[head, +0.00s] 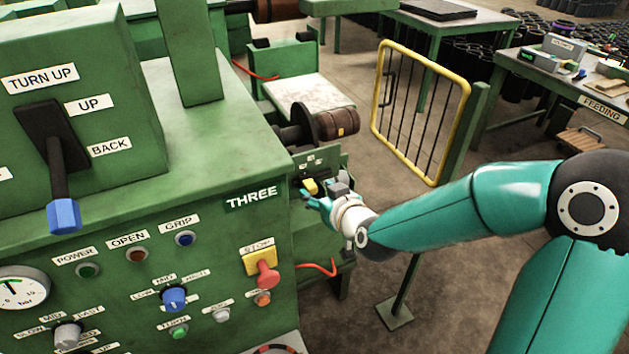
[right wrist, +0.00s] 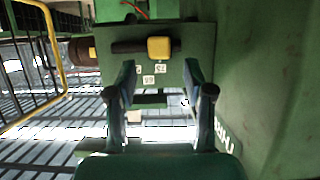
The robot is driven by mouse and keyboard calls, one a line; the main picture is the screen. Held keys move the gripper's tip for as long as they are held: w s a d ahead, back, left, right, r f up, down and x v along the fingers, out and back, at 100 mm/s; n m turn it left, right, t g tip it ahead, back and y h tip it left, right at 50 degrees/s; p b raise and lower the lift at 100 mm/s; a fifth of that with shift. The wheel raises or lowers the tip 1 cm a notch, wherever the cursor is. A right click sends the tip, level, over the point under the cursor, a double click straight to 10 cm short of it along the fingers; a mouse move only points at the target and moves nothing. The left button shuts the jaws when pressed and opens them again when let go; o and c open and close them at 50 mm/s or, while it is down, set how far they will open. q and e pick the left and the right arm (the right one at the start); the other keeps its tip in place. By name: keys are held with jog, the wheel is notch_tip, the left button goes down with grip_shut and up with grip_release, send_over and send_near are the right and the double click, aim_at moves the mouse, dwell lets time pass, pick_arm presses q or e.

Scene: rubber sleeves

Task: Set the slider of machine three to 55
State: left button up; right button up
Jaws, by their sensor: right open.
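Machine three (head: 215,200) is the big green cabinet with a black "THREE" sign (head: 251,198). Its slider has a yellow knob (head: 310,187), low on the machine's right side, beside my right gripper (head: 318,199). In the right wrist view the yellow knob (right wrist: 159,47) sits on a dark bar across a green plate (right wrist: 200,70). Small white number labels (right wrist: 148,80) lie below it, too small to read surely. In that view my right gripper (right wrist: 160,88) is open, fingers on either side below the knob, with nothing between them. My left gripper is not in view.
A yellow-framed barred gate (head: 420,112) stands right of the machine; it also shows at left in the right wrist view (right wrist: 50,60). A red stop button (head: 265,274) and several knobs are on the front panel. A brown roller (head: 337,122) sits above the slider.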

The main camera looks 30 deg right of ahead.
aim_at(312, 187)
jog(key=shift+p+x, duration=0.4)
jog(key=shift+x, duration=2.3)
jog(key=shift+c, duration=0.3)
grip_shut()
